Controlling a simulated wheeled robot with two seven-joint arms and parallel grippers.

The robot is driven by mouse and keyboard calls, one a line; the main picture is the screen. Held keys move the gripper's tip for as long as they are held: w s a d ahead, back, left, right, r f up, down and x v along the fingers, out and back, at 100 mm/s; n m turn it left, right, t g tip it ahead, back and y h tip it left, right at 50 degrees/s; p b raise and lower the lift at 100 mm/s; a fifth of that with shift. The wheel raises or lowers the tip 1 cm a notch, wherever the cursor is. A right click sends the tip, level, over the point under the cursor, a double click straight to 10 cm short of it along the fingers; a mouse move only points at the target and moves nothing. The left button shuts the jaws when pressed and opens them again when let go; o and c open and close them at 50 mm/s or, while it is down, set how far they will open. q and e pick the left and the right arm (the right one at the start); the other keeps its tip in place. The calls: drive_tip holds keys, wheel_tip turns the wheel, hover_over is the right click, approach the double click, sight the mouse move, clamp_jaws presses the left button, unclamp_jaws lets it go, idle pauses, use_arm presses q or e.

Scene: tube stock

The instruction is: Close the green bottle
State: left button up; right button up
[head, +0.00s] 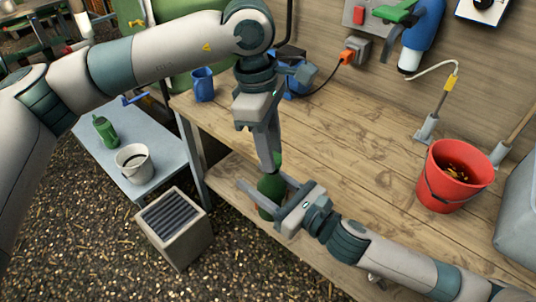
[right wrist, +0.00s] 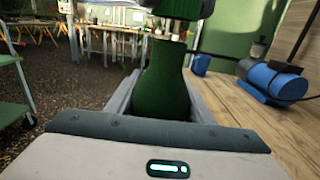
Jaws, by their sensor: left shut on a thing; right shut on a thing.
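The green bottle (head: 269,196) stands upright at the front edge of the wooden workbench. My right gripper (head: 264,190) is shut on its body, one finger on each side. In the right wrist view the bottle (right wrist: 163,88) fills the space between the fingers and narrows toward its neck. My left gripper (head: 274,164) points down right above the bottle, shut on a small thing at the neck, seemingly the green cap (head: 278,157). The fingers hide most of the cap, and I cannot tell whether it sits on the mouth.
A red bucket (head: 447,187) stands right on the workbench (head: 340,130); a blue mug (head: 203,86) stands at its far left. A side table (head: 150,180) holds another green bottle (head: 105,131) and a white pot (head: 133,162). A grated box (head: 174,228) stands on the ground.

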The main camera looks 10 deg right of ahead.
sight(271, 192)
use_arm(q)
drive_tip(key=shift+f, duration=0.1)
drive_tip(key=shift+f, duration=0.85)
drive_tip(key=shift+f, duration=0.55)
idle(0.7)
